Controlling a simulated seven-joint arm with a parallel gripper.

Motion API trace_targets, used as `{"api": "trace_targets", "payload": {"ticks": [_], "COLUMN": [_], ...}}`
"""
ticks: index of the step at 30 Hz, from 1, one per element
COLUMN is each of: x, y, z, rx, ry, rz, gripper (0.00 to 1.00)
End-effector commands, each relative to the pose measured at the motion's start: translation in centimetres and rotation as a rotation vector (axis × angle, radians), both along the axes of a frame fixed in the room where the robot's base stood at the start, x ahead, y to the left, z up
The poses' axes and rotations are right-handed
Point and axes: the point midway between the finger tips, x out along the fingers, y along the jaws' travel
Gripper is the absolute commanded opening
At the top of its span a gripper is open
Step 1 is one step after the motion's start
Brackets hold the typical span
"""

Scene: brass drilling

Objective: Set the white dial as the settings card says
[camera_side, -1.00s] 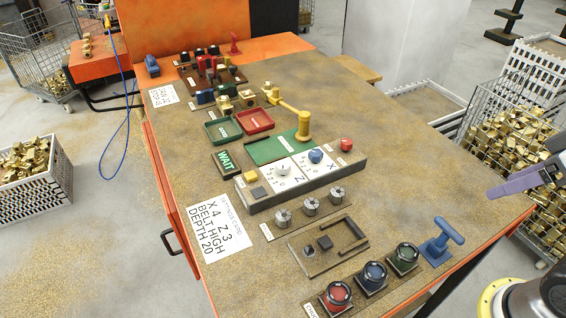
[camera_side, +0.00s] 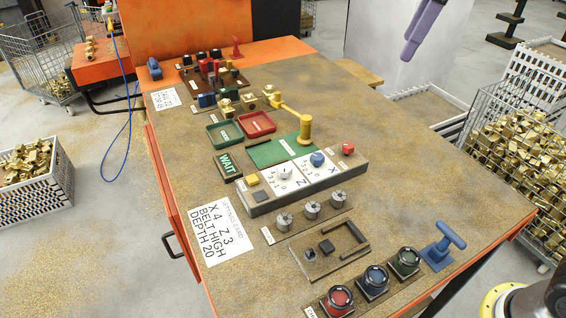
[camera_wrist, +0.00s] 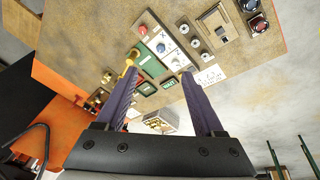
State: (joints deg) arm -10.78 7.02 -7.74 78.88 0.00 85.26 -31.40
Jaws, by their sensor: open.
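The white dial (camera_side: 285,175) sits on a white scale plate marked Z, on the raised grey panel. Its pointer direction is too small to read. A blue dial (camera_side: 317,159) sits beside it on the plate marked X. The settings card (camera_side: 218,230) lies flat on the bench and reads X 4, Z 3, BELT HIGH, DEPTH 20. My gripper (camera_wrist: 158,74), with purple fingers, is open and empty. In the side view its fingers (camera_side: 408,52) hang high at the upper right, well apart from the dials. In the wrist view the panel appears beyond the fingertips.
A red button (camera_side: 347,148) and a yellow button (camera_side: 252,180) flank the dials. A yellow lever (camera_side: 304,128) stands behind them. A green WAIT sign (camera_side: 227,164) lies left. Round knobs and a blue T-handle (camera_side: 443,244) stand in front. The bench's right side is clear.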

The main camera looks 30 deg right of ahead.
Motion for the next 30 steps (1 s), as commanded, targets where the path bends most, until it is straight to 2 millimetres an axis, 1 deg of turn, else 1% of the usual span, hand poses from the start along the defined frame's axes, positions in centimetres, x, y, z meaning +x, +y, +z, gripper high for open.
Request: {"api": "trace_targets", "payload": {"ticks": [1,3,5,6,8,9,11,12,14,15,18,21,24,26,30], "x": [2.0,4.1,5.9,7.1,8.6,9.7,11.1,11.9,12.9,13.5,14.2,14.2,14.1,14.0,13.9], "y": [1.2,2.7,4.0,5.0,6.4,7.4,9.0,10.0,11.4,12.3,14.0,15.0,15.6,15.9,15.8], "z": [-0.6,-1.3,-2.3,-3.0,-4.3,-5.4,-7.1,-8.4,-10.3,-11.6,-14.7,-17.1,-18.3,-18.5,-19.8], "rx": [-0.009,-0.019,-0.027,-0.033,-0.041,-0.047,-0.054,-0.058,-0.064,-0.068,-0.080,-0.092,-0.099,-0.099,-0.099], "ry": [0.021,0.043,0.064,0.077,0.098,0.112,0.135,0.148,0.168,0.180,0.217,0.257,0.276,0.276,0.277], "rz": [0.034,0.078,0.113,0.136,0.167,0.187,0.213,0.228,0.246,0.257,0.280,0.296,0.306,0.311,0.310], "gripper": [0.70,0.70,0.70,0.70,0.70,0.70,0.70,0.70,0.70,0.70,0.70,0.70,0.70,0.70,0.70]}}
